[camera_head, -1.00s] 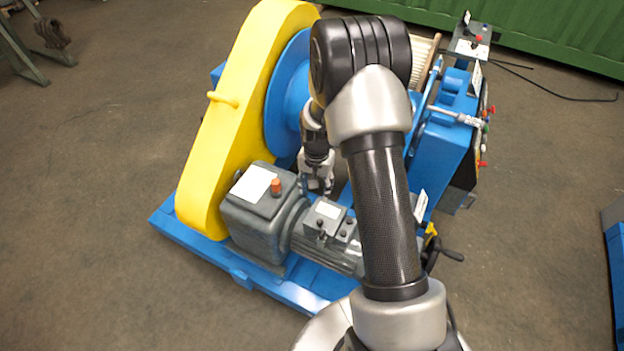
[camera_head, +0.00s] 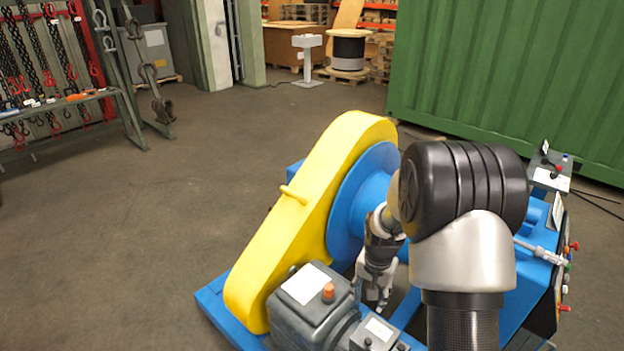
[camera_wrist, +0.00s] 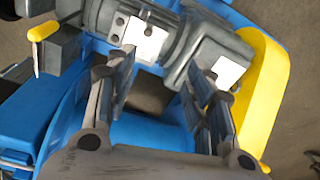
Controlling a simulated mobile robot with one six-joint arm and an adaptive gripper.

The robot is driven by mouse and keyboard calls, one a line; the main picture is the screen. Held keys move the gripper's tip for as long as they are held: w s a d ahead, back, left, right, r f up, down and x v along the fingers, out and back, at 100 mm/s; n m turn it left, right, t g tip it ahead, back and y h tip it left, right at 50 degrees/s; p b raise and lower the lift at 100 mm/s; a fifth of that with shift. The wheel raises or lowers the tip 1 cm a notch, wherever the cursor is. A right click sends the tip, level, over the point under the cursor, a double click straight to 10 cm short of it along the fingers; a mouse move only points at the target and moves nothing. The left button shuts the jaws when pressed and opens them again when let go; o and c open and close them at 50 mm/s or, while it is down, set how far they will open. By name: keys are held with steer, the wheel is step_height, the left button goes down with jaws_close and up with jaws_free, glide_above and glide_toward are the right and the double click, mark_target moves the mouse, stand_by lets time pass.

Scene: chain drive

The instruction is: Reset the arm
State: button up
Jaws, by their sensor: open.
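My gripper (camera_head: 378,292) hangs over the blue machine, between the grey gearbox (camera_head: 312,308) and my own arm, which hides much of the machine's right side. In the wrist view my gripper (camera_wrist: 160,85) has its two fingers wide apart, with nothing between them. The grey motor (camera_wrist: 172,35) and gearbox lie beyond the fingertips in that view. The yellow chain guard (camera_head: 310,210) stands upright to the left of my gripper, in front of a blue disc (camera_head: 365,195). Whether a finger touches the machine cannot be told.
A green container (camera_head: 520,80) stands behind at the right. A rack with hanging chains (camera_head: 50,70) is at the far left. A cable reel (camera_head: 347,50) and a grey pedestal (camera_head: 308,60) stand at the back. The floor left of the machine is clear.

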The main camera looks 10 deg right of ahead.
steer(key=s+a+r+n+t, duration=0.1)
steer(key=s+a+r+n, duration=0.2)
steer(key=r, duration=0.6)
steer(key=s+a+r+t, duration=0.1)
steer(key=s+a+r, duration=0.2)
steer(key=s+r, duration=0.45)
steer(key=s+a+r+n, duration=0.2)
steer(key=s+r, duration=0.2)
steer(key=s, duration=0.4)
steer(key=s+a+r+n+t, duration=0.1)
steer(key=s+a+r+n, duration=0.1)
steer(key=s+r, duration=0.3)
steer(key=s+n, duration=0.1)
steer(key=s, duration=0.2)
steer(key=shift+a, duration=0.2)
steer(key=shift+w, duration=0.1)
